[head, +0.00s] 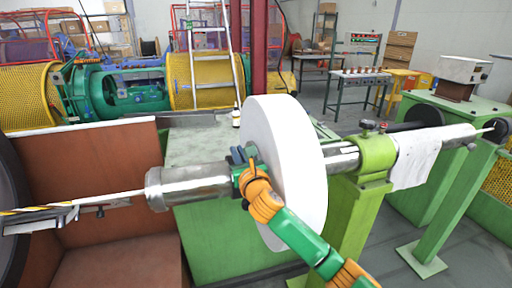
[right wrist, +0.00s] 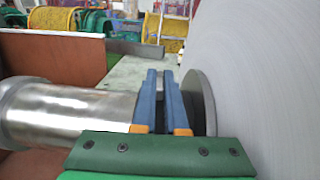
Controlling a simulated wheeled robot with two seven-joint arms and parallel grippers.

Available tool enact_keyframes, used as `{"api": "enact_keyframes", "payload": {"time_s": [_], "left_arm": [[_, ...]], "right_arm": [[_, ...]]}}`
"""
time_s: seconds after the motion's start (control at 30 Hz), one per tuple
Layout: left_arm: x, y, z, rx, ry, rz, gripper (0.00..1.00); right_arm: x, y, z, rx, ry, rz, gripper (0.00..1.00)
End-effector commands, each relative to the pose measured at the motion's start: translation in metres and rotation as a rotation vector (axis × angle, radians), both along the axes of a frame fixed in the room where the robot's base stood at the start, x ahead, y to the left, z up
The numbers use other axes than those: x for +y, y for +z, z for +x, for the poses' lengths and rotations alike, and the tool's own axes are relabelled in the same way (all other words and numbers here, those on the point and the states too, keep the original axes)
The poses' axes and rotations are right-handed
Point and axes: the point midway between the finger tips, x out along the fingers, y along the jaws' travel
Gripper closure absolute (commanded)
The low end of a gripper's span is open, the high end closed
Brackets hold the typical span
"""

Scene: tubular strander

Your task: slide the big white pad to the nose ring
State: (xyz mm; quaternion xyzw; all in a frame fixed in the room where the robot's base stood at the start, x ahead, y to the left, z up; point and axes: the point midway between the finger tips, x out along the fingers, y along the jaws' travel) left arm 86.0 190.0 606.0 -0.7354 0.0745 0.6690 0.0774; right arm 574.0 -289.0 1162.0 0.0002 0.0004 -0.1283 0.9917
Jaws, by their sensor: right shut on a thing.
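The big white pad (head: 283,160) is a large upright disc around the horizontal silver shaft (head: 190,186). In the right wrist view, its pale face (right wrist: 262,80) fills the right side, with a grey flange (right wrist: 200,102) on its near side. My right gripper (head: 240,158) is at the left face of the pad. In the right wrist view, its blue fingers (right wrist: 166,100) are close together, just left of the flange; what lies between them is mostly hidden. I cannot tell which part is the nose ring; a green collar (head: 376,157) stands right of the pad. My left gripper is out of view.
A white cloth or sheet (head: 414,158) hangs on the shaft right of the collar. A green post with a black ring (head: 490,130) stands at the far right. A reddish-brown panel (head: 85,180) is at left. Bare shaft shows between pad and collar.

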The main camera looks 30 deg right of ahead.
Motion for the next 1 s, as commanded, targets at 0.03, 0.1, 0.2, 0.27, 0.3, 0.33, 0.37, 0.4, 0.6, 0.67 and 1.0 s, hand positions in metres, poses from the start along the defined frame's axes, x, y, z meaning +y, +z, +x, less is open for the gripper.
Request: {"api": "enact_keyframes", "payload": {"time_s": [0.03,0.1,0.2,0.27,0.3,0.33,0.37,0.4,0.6,0.67,1.0], "left_arm": [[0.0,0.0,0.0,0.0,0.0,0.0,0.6],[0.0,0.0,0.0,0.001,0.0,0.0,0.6],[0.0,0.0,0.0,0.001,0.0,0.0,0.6],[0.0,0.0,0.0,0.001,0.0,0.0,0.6],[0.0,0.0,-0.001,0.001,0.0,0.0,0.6],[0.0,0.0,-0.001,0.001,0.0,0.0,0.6],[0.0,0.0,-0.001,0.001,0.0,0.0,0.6],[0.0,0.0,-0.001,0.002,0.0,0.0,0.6],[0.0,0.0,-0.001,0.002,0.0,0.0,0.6],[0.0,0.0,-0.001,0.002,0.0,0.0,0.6],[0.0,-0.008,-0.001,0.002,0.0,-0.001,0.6]], "right_arm": [[0.003,-0.003,0.001,0.006,0.001,0.0,1.0],[0.004,-0.003,0.001,0.006,0.0,-0.002,1.0],[0.003,-0.003,0.001,0.006,-0.001,-0.002,1.0],[0.003,-0.003,0.001,0.006,-0.002,-0.002,1.0],[0.002,-0.003,0.001,0.006,-0.003,-0.003,1.0],[0.002,-0.003,0.001,0.006,-0.003,-0.003,0.87],[0.002,-0.003,0.001,0.006,-0.004,-0.003,0.79],[0.002,-0.002,0.001,0.005,-0.004,-0.003,0.68],[0.002,-0.001,0.001,0.002,-0.004,-0.004,0.6],[0.002,-0.001,0.001,0.002,-0.004,-0.004,0.6],[0.009,-0.003,-0.03,0.0,-0.002,-0.005,0.6]]}}
